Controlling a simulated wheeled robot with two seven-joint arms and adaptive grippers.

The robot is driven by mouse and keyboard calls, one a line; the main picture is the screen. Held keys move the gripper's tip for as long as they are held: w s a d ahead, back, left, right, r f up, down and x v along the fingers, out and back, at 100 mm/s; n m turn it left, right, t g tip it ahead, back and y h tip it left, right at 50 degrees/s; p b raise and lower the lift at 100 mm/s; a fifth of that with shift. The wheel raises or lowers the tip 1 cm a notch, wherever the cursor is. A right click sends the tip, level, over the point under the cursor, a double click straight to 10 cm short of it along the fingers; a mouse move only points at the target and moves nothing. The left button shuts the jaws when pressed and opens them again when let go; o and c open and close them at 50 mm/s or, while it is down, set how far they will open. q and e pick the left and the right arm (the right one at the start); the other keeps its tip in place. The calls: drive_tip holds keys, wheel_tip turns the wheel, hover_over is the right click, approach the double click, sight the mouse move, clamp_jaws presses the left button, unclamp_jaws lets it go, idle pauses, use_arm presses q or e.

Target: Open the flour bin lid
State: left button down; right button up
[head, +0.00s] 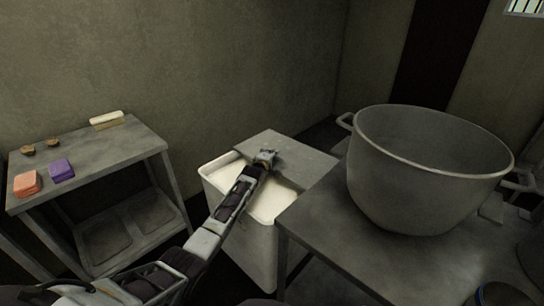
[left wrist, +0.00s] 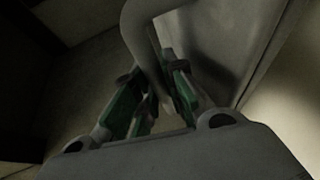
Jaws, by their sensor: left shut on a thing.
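The flour bin (head: 252,243) stands on the floor between the two tables. Its grey lid (head: 291,152) lies across the back right part, and white flour (head: 268,201) shows at the left and front. My left arm reaches over the bin, and my left gripper (head: 265,158) is at the lid's upper face. In the left wrist view my left gripper (left wrist: 158,112) is shut on a curved grey handle (left wrist: 145,35) next to the flat lid (left wrist: 225,40). The fingers hide part of the handle. My right gripper is not in view.
A metal table (head: 340,240) with a large pot (head: 425,180) stands close to the bin's right side. A lower side table (head: 95,160) at the left holds a salmon stack (head: 28,184), a purple stack (head: 61,171) and a brush (head: 107,121). The wall is behind.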

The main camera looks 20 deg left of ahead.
use_arm(q)
drive_tip(key=c, duration=1.7)
unclamp_jaws()
drive_tip(key=shift+d, duration=0.1)
drive_tip(key=shift+s, duration=0.1)
drive_tip(key=shift+s+r, duration=0.35)
drive_tip(key=shift+s, duration=1.6)
drive_tip(key=shift+s+r, duration=0.3)
drive_tip(key=shift+s, duration=1.6)
drive_tip(key=shift+s+r, duration=0.35)
drive_tip(key=shift+s, duration=1.6)
